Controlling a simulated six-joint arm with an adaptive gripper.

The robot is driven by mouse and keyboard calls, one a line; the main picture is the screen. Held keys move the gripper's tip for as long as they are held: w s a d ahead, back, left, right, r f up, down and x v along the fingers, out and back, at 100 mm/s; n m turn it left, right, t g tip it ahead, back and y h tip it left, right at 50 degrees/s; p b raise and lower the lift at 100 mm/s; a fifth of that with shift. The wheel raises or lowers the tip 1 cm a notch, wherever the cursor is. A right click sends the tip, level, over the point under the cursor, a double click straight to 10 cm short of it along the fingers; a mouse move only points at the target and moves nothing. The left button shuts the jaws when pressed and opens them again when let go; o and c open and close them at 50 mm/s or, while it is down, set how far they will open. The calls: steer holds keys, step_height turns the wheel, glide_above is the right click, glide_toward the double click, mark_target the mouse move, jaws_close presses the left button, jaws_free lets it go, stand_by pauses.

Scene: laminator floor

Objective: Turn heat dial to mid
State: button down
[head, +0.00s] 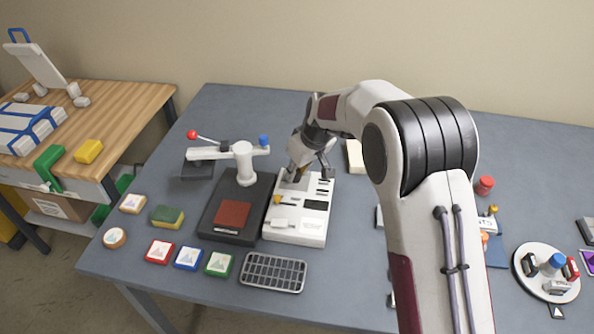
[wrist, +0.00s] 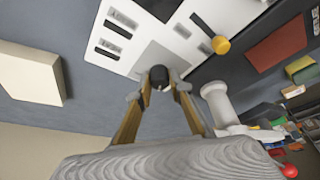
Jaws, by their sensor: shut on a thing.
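The white control panel (head: 300,225) stands in the middle of the blue-grey table, with dark slots and small labels too small to read. My gripper (head: 303,178) is over its far part, pointing down. In the wrist view the white panel (wrist: 200,15) fills the top middle, and my gripper (wrist: 158,90) is shut on a round black-topped knob, the heat dial (wrist: 159,76), with a finger on each side. Any mark on the dial is not readable. In the head view the gripper hides the dial. A yellow knob (wrist: 221,44) sits apart from the fingers.
Left of the panel is a dark press with a red pad (head: 232,213) and a white post (head: 244,160) with a red-ball lever (head: 192,134). A wire rack (head: 273,272) lies in front. A cream block (head: 355,155) lies right of the gripper.

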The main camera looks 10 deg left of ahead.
steer(key=shift+a+m+t, duration=0.1)
steer(key=shift+m+t, duration=0.2)
steer(key=shift+m, duration=0.7)
steer(key=shift+m+h, duration=0.3)
steer(key=c, duration=1.8)
jaws_free()
steer(key=shift+s+r, duration=0.1)
steer(key=shift+v, duration=5.9)
